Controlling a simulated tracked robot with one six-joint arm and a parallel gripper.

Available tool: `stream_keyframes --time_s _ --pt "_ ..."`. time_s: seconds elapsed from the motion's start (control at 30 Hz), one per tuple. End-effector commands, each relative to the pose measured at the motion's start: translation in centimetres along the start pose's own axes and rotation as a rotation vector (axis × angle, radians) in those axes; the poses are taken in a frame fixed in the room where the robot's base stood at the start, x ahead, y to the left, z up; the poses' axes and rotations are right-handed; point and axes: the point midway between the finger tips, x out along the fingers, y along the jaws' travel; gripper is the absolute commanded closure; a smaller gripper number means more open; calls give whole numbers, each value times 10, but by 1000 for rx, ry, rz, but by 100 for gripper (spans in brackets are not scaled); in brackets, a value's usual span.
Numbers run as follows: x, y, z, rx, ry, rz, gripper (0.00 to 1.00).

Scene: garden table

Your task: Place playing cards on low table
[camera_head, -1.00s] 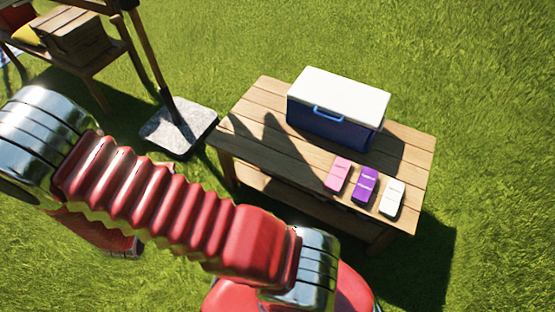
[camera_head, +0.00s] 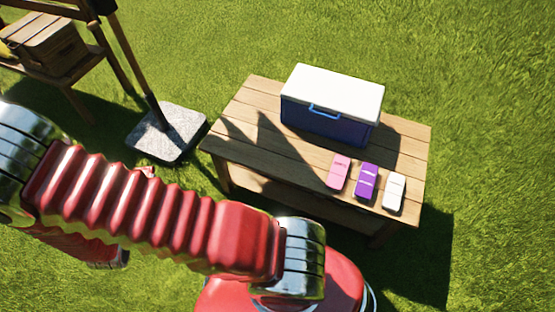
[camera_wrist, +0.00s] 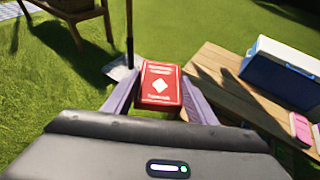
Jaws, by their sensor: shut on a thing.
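The playing cards are a red box (camera_wrist: 161,84) with a white diamond, seen in the wrist view. My gripper (camera_wrist: 160,98) is shut on the red box, with one finger on each side of it. The low table (camera_head: 240,117) is wooden and stands right of centre in the head view. It also shows at the right of the wrist view (camera_wrist: 215,68). The box appears in front of the table's left end, over grass; its height above the ground is hard to tell. In the head view my arm hides the gripper and the box.
A blue cooler (camera_head: 330,112) with a white lid stands at the table's back. A pink (camera_head: 339,172), a purple (camera_head: 366,181) and a white item (camera_head: 394,192) lie along the front right. The table's left part is bare. A stone base (camera_head: 167,133) with a pole stands left of the table.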

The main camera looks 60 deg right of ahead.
Motion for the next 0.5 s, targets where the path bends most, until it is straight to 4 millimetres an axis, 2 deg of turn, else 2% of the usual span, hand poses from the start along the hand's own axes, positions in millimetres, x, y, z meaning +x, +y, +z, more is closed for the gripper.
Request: stream_keyframes --time_s 0.37,0.5 --pt "11 -9 4 11 -1 -29 72" --pt "25 -19 6 19 -3 -54 72"
